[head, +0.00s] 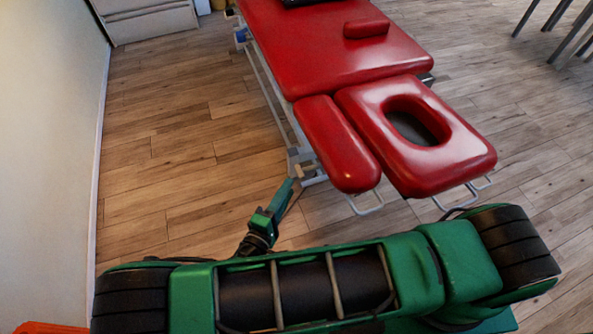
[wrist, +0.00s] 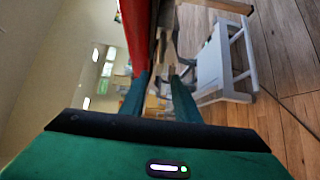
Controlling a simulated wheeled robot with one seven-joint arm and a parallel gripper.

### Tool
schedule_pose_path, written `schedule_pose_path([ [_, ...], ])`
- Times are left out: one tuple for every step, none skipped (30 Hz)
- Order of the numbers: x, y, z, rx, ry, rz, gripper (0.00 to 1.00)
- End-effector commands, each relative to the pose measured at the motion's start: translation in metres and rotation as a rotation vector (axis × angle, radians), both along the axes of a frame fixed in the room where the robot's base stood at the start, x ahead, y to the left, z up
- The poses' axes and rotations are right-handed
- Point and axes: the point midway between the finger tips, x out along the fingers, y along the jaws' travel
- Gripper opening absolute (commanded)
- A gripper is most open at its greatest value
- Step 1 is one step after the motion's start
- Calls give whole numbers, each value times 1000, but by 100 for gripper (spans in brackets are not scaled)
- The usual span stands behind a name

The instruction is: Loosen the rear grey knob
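The red treatment table (head: 330,50) has a padded head end with an oval face hole. Its pale metal frame (head: 296,160) shows below the left edge. My gripper (head: 288,187) reaches up to a pale bracket at the frame's near left corner; I cannot tell whether it touches. In the wrist view, my two green fingers (wrist: 160,84) are apart with a gap between them. Pale metal parts (wrist: 162,45) show beyond the fingertips, beside the red table edge (wrist: 136,30). I cannot make out the rear grey knob clearly in either view.
A red side pad (head: 338,145) overhangs the frame near my arm. A wall (head: 45,150) runs along the left. A drawer cabinet (head: 147,20) stands at the far left. Wooden floor (head: 170,140) is clear between wall and table. A white stand (wrist: 222,65) shows in the wrist view.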

Motion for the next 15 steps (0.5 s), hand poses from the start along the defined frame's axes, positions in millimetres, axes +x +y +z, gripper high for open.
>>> schedule_pose_path([
  [8,-6,0,-3,-1,-5,29],
  [13,-9,-1,-2,-1,-6,29],
  [20,-12,-1,-2,-1,-6,29],
  [24,-15,-1,-2,-1,-6,29],
  [29,-18,-2,0,0,-5,29],
  [35,-21,-2,-1,-1,-6,29],
  [40,-24,-2,-1,-1,-6,29],
  [44,-26,-3,-1,-1,-5,29],
  [49,-29,-3,-2,0,-7,29],
  [53,-32,-4,-1,0,-6,29],
  [56,-33,-4,-1,1,-5,29],
  [60,-35,-4,-1,1,-5,29],
  [63,-37,-5,-1,0,-6,29],
  [65,-38,-5,0,0,-5,29],
  [68,-40,-5,0,0,-5,29],
])
